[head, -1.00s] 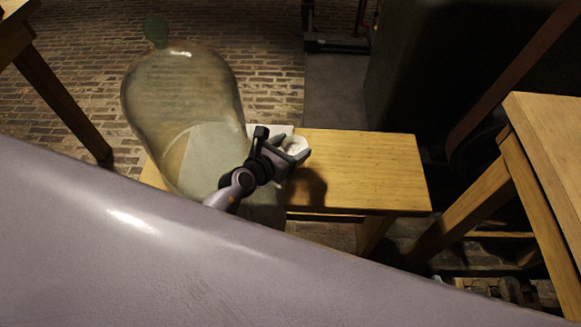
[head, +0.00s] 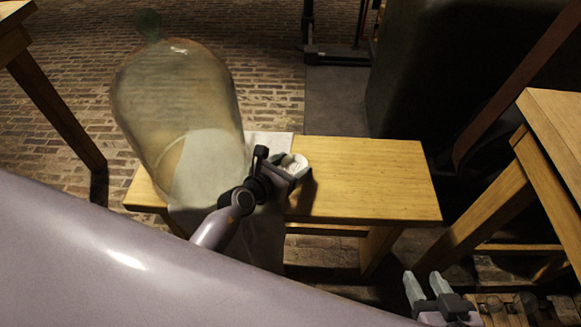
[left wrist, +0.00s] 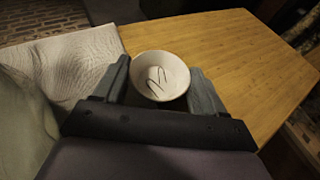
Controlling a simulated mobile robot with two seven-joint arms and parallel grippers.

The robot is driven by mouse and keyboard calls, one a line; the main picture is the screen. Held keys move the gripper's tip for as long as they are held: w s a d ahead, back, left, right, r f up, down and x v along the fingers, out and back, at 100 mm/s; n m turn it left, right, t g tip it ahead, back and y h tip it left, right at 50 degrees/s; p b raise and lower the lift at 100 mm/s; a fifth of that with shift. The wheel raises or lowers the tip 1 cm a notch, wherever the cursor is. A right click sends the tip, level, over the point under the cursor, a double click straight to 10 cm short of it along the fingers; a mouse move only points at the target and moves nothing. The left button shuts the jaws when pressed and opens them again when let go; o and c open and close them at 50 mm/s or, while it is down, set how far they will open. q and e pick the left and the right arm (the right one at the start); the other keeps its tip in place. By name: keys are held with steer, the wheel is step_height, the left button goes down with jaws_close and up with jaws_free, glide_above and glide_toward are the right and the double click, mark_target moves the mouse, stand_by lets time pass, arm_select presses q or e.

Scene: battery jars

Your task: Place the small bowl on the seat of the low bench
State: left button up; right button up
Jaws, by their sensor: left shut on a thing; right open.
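The small bowl (head: 296,161) is white. In the left wrist view the bowl (left wrist: 160,68) is upright, with thin dark curved lines inside. My left gripper (head: 289,170) is shut on it, one finger on each side. The low bench is wooden, and its bare seat (head: 372,178) lies to the right of the bowl. The bowl is over the seat beside a pale cloth, its shadow close by. I cannot tell whether it touches the wood. My right gripper (head: 428,290) is open and empty at the lower right, away from the bench.
A large glass jar (head: 165,100) stands on the bench's left part, on the pale cloth (head: 268,222), close to my left gripper. The cloth also shows in the left wrist view (left wrist: 75,55). Wooden tables stand at left and right (head: 555,125). The seat's right half is clear.

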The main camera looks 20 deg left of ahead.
arm_select(q)
steer(key=shift+f, duration=0.1)
steer(key=shift+f+b, duration=0.3)
steer(key=shift+f, duration=0.2)
steer(key=o, duration=0.9)
steer(key=shift+s, duration=0.1)
steer(key=shift+o, duration=0.7)
steer(key=shift+f, duration=0.15)
steer(key=shift+s, duration=0.1)
